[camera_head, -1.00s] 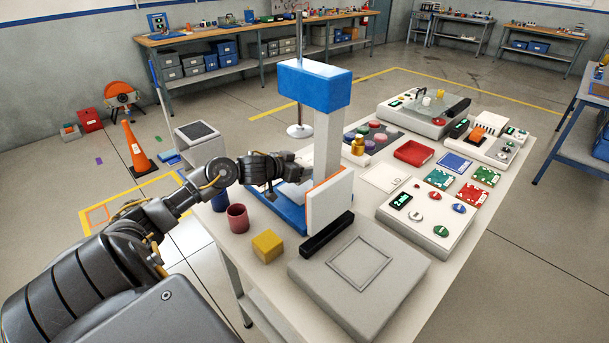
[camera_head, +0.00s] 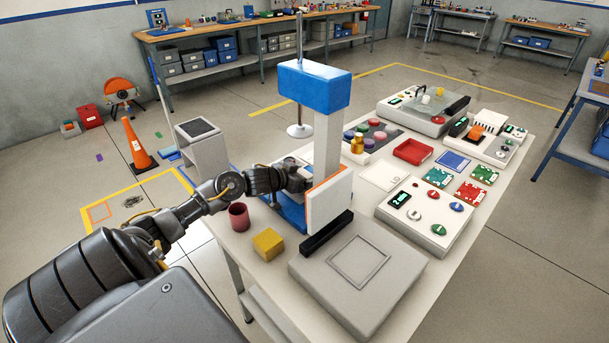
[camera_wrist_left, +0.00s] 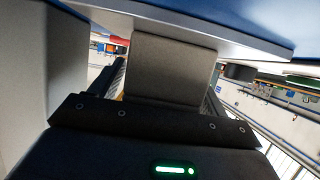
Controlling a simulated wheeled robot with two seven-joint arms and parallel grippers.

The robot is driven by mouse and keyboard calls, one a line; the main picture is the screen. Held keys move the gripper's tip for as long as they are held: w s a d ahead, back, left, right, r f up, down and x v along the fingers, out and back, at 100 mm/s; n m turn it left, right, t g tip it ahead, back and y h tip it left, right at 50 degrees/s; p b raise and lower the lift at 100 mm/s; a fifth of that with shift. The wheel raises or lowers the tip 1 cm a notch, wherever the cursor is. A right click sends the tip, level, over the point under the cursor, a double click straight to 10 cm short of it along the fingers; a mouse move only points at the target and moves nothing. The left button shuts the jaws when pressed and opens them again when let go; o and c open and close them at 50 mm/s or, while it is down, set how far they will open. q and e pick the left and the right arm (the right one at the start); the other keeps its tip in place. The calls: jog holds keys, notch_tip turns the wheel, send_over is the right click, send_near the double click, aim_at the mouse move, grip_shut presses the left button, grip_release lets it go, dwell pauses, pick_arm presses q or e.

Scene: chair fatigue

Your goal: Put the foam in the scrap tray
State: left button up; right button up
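My left gripper (camera_head: 296,178) reaches in beside the white column of the blue-topped press (camera_head: 316,84); its fingertips are partly hidden in the head view. In the left wrist view a dark grey block (camera_wrist_left: 172,66), which looks like the foam, sits between the two fingers, beneath a blue and white part of the press. The fingers flank the block closely; I cannot tell whether they squeeze it. A shallow red tray (camera_head: 413,151), possibly the scrap tray, lies on the table beyond the press and looks empty. My right gripper is not in view.
A dark red cup (camera_head: 238,217) and a yellow block (camera_head: 268,243) stand near the table's left edge, close to my forearm. A grey platform (camera_head: 360,270) fills the near end. The press's upright white plate (camera_head: 330,202) stands close to the gripper. Circuit boards and control boxes crowd the right.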

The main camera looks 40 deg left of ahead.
pick_arm(q)
jog(key=shift+f+b, duration=0.1)
jog(key=shift+b, duration=0.25)
jog(key=shift+f+b, duration=0.1)
jog(key=shift+b, duration=0.35)
jog(key=v, duration=0.6)
jog(key=d+v, duration=0.1)
jog(key=v, duration=0.2)
jog(key=shift+r, duration=0.25)
jog(key=shift+v, duration=1)
